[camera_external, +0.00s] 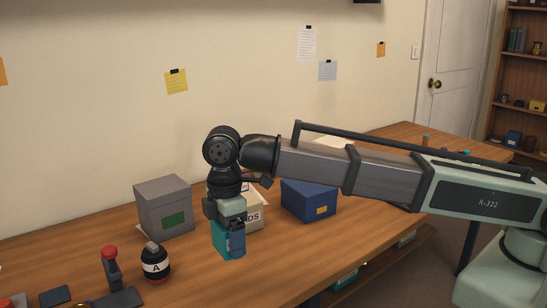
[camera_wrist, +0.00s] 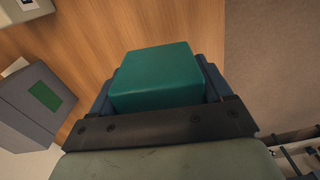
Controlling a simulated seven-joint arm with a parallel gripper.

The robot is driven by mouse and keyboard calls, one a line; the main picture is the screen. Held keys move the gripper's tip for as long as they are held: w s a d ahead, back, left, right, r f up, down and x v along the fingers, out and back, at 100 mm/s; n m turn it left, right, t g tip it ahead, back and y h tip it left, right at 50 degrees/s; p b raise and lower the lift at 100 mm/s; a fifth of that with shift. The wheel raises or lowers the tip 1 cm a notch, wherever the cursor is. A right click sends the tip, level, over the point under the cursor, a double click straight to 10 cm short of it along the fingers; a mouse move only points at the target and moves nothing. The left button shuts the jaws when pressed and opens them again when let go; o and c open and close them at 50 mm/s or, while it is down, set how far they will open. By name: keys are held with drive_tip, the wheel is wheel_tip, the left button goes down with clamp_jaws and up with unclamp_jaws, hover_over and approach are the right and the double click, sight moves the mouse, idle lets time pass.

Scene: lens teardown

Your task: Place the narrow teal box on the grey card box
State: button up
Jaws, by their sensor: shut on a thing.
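The narrow teal box (camera_external: 222,239) is held upright by my gripper (camera_external: 230,238), just in front of the cream box. In the wrist view the teal box (camera_wrist: 158,76) fills the space between the two fingers (camera_wrist: 160,90), and my gripper is shut on it. I cannot tell whether its bottom touches the table. The grey card box (camera_external: 163,210), with a green patch on its front, stands on the table to the left of my gripper. It also shows at the left edge of the wrist view (camera_wrist: 32,103).
A cream box (camera_external: 252,216) with dark lettering stands behind my gripper, partly hidden. A blue box (camera_external: 308,201) is to its right. A black bottle (camera_external: 155,263) marked A and a red-topped tool (camera_external: 111,266) are at front left. The front table edge is close to my gripper.

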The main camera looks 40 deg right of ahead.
drive_tip(key=w+d+r, duration=0.2)
drive_tip(key=w, duration=0.3)
wheel_tip(320, 180, up, 12)
drive_tip(key=n, duration=0.1)
hover_over(161, 186)
drive_tip(key=shift+w+f, duration=0.15)
drive_tip(key=shift+f, duration=4.7)
drive_tip(key=shift+f, duration=0.1)
drive_tip(key=o, duration=1)
drive_tip(key=shift+o, duration=0.2)
